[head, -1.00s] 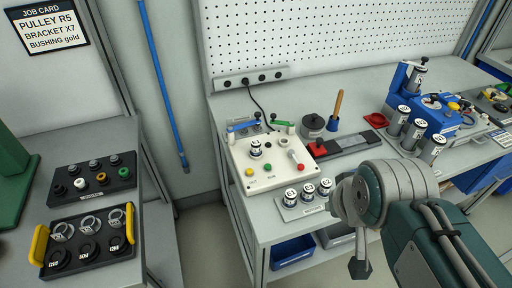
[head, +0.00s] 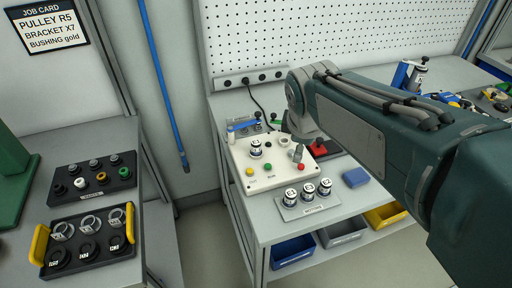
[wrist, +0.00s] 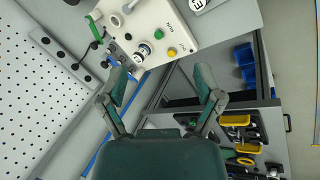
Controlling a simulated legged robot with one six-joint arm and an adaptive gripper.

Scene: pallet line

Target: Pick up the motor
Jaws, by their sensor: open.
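Three white-topped dark cylinders that look like motors (head: 308,191) stand upright in a row on a light tray (head: 292,213) at the front of the bench. Another similar cylinder (head: 256,149) sits on the white test panel (head: 240,172); it also shows in the wrist view (wrist: 144,49). A white disc at the wrist view's top edge is the top of one tray cylinder (wrist: 197,5), mostly cut off. My gripper (wrist: 161,86) has its two green fingers spread, with nothing between them. In the head view my arm hides the gripper.
A blue block (head: 355,178) lies right of the tray. Bins (head: 293,251) sit on the shelf below. At left, a second bench holds black trays (head: 88,243). A pegboard (head: 300,40) stands behind.

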